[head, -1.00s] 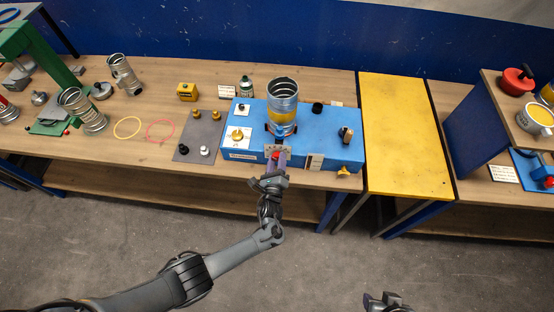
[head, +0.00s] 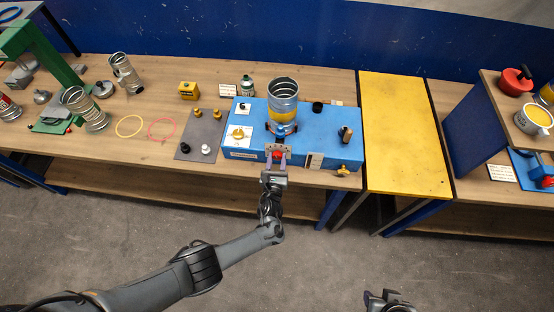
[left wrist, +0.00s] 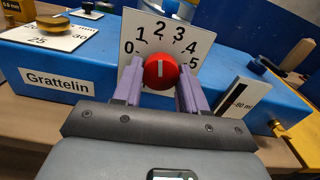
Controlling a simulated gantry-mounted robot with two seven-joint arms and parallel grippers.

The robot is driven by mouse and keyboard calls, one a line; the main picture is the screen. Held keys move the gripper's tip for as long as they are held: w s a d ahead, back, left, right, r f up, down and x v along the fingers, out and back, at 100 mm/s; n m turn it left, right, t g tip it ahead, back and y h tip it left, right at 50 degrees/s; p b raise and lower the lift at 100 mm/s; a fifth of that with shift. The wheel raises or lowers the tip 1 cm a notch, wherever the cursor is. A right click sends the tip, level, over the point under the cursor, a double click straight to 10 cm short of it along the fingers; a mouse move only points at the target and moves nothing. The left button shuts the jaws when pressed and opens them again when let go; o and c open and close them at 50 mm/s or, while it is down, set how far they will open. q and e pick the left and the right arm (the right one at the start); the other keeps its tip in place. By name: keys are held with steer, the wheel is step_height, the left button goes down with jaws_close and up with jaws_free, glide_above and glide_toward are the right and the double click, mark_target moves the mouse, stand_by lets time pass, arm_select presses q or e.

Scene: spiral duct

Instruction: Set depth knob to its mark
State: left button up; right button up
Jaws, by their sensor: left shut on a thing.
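The red depth knob (left wrist: 160,70) sits in front of a white dial plate (left wrist: 185,22) numbered 0 to 5, on the front of a blue box. Its white pointer line stands nearly upright, toward about 2. The purple fingers of my left gripper (left wrist: 156,88) are on both sides of the knob and shut on it. In the head view the knob (head: 277,155) shows small and red beyond my left gripper (head: 276,163). My right gripper (head: 388,298) is at the bottom edge, away from the table; its opening is unclear.
The blue box (head: 330,148) carries a spiral metal duct (head: 283,98), a yellow knob (head: 238,134) on a white dial and a black knob (head: 345,133). A yellow panel (head: 405,135) lies right.

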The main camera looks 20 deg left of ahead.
stand_by(0.4)
arm_select(q)
steer(key=o, duration=1.1)
steer(key=shift+c, duration=0.2)
steer(key=shift+s, duration=0.1)
steer(key=shift+s, duration=0.25)
steer(key=p+v, duration=0.3)
steer(key=v, duration=0.7)
steer(key=shift+s, duration=0.1)
